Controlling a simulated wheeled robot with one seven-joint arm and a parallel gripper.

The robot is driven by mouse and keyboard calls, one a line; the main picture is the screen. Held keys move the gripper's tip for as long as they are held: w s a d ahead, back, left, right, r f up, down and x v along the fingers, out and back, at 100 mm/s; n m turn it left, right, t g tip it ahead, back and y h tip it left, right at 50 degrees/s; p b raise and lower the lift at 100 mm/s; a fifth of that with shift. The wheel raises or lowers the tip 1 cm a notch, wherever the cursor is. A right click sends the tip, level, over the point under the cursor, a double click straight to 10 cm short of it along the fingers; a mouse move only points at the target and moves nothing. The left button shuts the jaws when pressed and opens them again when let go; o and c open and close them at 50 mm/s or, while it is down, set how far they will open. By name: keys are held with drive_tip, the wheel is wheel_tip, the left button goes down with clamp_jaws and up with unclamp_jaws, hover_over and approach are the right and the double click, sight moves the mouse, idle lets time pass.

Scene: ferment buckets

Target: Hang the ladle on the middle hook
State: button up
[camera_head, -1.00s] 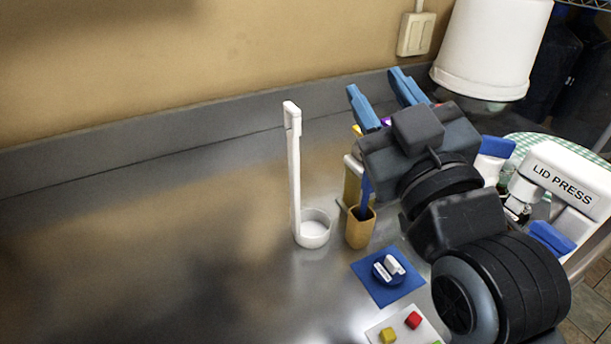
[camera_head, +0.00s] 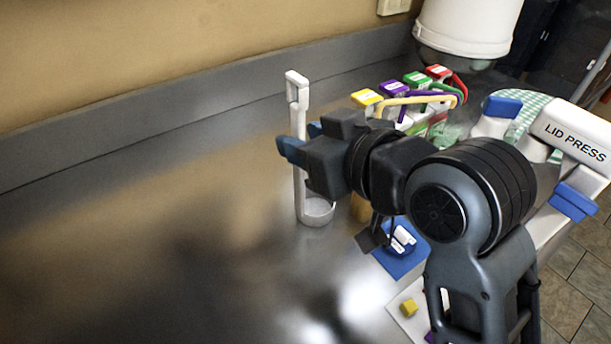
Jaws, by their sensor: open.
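The white ladle (camera_head: 298,100) stands upright on the steel counter, with a long handle and a round cup at its foot. My gripper (camera_head: 300,140) is open, its blue fingers at the middle of the handle. One finger shows left of the handle and the other right of it. I cannot tell whether the handle is between them or behind them, and no grip shows. I cannot make out any hook in this view.
Several items with yellow (camera_head: 367,98), purple, green and red tops stand behind my arm. A white bucket (camera_head: 467,28) is at the back. The counter's left is clear.

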drive_tip(key=shift+f+p+x, duration=0.15)
drive_tip(key=shift+x, duration=0.95)
drive_tip(key=shift+f+p+x, duration=0.15)
drive_tip(key=shift+x, duration=0.95)
drive_tip(key=shift+s+d, duration=0.1)
drive_tip(key=shift+s, duration=0.05)
clamp_jaws()
